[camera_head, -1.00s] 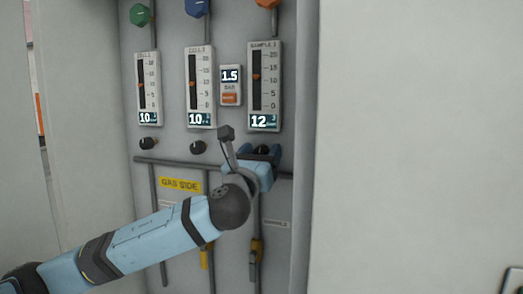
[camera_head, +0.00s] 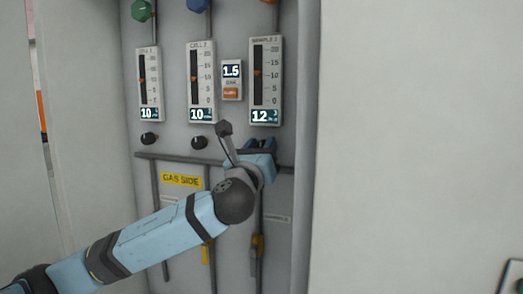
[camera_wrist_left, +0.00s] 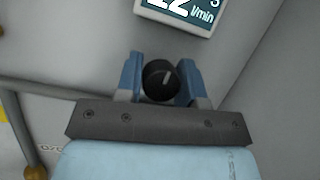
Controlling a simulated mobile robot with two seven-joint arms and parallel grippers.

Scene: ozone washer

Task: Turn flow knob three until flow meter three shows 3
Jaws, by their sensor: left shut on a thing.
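Flow meter three (camera_head: 266,80), labelled Sample 1, is the rightmost of three meters on the grey panel in the head view. Its display reads 12, and its lower edge with "12 l/min" (camera_wrist_left: 183,12) shows at the top of the left wrist view. Flow knob three (camera_wrist_left: 161,80) is a round black knob with a pale mark, below that meter. My left gripper (camera_wrist_left: 160,78) is shut on this knob, with a blue finger on each side; in the head view the gripper (camera_head: 261,146) covers most of it. My right gripper is not in view.
Two more meters, each reading 10, stand to the left (camera_head: 200,80) with black knobs (camera_head: 199,143) below. A small display (camera_head: 231,72) reads 1.5. A horizontal pipe (camera_head: 170,157) runs under the knobs. A cabinet side wall (camera_head: 304,100) stands close on the right.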

